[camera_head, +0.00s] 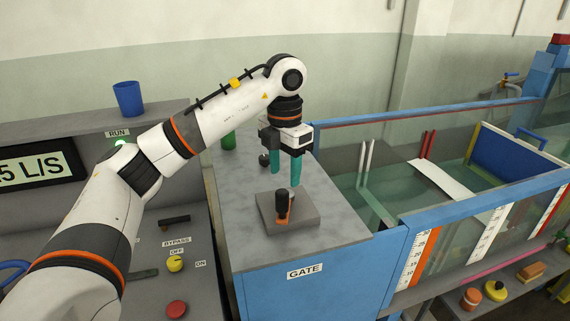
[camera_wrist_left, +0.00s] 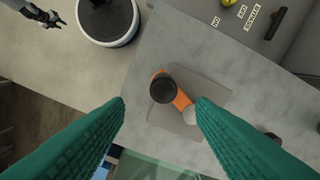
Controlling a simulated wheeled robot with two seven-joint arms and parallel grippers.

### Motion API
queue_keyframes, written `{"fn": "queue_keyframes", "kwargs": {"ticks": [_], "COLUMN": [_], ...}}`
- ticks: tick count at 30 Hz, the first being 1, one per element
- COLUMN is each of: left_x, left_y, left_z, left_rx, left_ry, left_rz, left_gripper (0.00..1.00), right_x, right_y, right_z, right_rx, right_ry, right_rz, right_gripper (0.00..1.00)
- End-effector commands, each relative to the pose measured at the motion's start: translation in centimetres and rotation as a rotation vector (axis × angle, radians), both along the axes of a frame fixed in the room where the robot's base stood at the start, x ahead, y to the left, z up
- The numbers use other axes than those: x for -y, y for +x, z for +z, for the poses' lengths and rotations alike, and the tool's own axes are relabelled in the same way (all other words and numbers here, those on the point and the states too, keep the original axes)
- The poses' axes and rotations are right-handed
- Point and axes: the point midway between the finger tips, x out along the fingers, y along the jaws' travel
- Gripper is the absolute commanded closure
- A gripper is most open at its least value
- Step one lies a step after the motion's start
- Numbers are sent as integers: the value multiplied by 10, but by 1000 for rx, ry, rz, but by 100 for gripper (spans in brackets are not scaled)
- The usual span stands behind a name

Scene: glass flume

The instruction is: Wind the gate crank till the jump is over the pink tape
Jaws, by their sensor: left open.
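The gate crank has a black knob (camera_head: 282,200) on an orange arm (camera_head: 284,217), over a grey square plate (camera_head: 310,212) on the GATE cabinet. In the left wrist view the knob (camera_wrist_left: 163,88) and orange arm (camera_wrist_left: 183,101) lie between and beyond the fingers. My left gripper (camera_head: 285,178) is open and empty, its teal fingers pointing down just above the knob, apart from it. My right gripper (camera_wrist_left: 48,18) shows small at the upper left of the wrist view; its jaws are too small to read. A pink strip (camera_head: 488,265) runs along the flume's lower edge. I cannot make out the jump.
The glass flume with blue rails (camera_head: 450,212) stands right of the cabinet, with measuring scales (camera_head: 414,265). A console with a yellow bypass knob (camera_head: 175,264) and red button (camera_head: 176,309) is at left. A blue cup (camera_head: 128,98) and green object (camera_head: 228,140) stand behind.

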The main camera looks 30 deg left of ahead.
Motion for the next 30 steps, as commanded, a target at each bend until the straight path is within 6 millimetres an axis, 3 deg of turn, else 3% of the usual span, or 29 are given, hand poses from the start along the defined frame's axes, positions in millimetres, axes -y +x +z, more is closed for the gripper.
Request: {"fn": "queue_keyframes", "kwargs": {"ticks": [2, 7, 25, 28, 30], "left_x": [0, 0, 2, 18, 46], "left_y": [1, 0, 0, 3, 5], "left_z": [13, 24, 24, 13, -1], "left_rx": [2, 0, -1, 6, 20], "left_ry": [1, 1, -4, -53, -138], "left_rz": [0, 0, -4, -39, -91], "left_gripper": [50, 50, 50, 50, 50], "right_x": [0, 0, -4, -4, -4], "right_y": [0, 0, 0, 0, 0], "right_z": [2, 3, 2, 2, 2], "right_rx": [0, 0, 0, 0, 0], "right_ry": [0, 1, 4, 4, 4], "right_rz": [0, 0, -2, -2, -2], "right_gripper": [64, 64, 64, 64, 64]}}
